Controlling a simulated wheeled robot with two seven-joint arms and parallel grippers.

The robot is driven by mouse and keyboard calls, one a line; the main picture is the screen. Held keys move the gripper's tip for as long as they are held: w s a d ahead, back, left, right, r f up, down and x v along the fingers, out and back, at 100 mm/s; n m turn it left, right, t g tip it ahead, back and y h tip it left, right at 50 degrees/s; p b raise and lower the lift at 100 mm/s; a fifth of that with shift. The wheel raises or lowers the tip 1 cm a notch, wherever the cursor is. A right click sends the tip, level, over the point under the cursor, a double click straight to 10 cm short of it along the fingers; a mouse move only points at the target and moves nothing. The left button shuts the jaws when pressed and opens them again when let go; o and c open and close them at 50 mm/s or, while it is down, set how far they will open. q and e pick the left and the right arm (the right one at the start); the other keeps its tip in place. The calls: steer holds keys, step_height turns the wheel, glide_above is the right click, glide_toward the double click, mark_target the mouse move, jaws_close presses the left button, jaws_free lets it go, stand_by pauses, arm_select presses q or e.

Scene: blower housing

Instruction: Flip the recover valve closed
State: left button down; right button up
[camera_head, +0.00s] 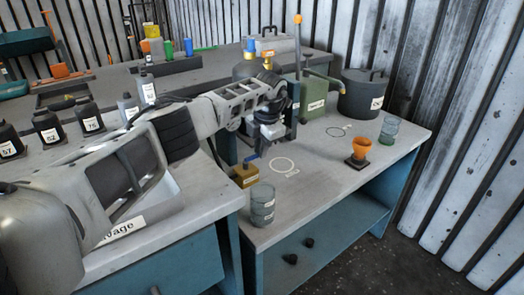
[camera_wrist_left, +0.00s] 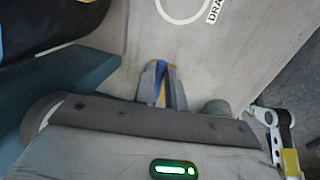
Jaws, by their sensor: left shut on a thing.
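The valve has a brass block body (camera_head: 245,177) at the front left of the bench's right section. A blue lever (camera_head: 251,157) shows at its top, partly hidden by my gripper. My left gripper (camera_head: 258,150) reaches down over the valve from the upper left. In the left wrist view its fingertips (camera_wrist_left: 160,68) are close together with the blue lever (camera_wrist_left: 161,88) between them. The lever's exact angle is hard to tell. My right gripper is in neither view.
A clear grey jar (camera_head: 262,204) stands just right of the valve near the front edge. A dark lidded pot (camera_head: 363,95) and a green can (camera_head: 313,98) stand behind. Bench room around the drawn circle (camera_head: 283,164) is free.

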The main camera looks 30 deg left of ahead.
arm_select(q)
steer(key=shift+a, duration=0.1)
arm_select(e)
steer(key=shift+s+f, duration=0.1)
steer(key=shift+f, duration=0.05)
arm_select(q)
steer(key=c, duration=1.5)
jaws_free()
steer(key=shift+o, duration=0.2)
step_height(320, 180, up, 16)
steer(key=s+d+p, duration=0.1)
steer(key=d, duration=0.2)
steer(key=shift+f, duration=0.15)
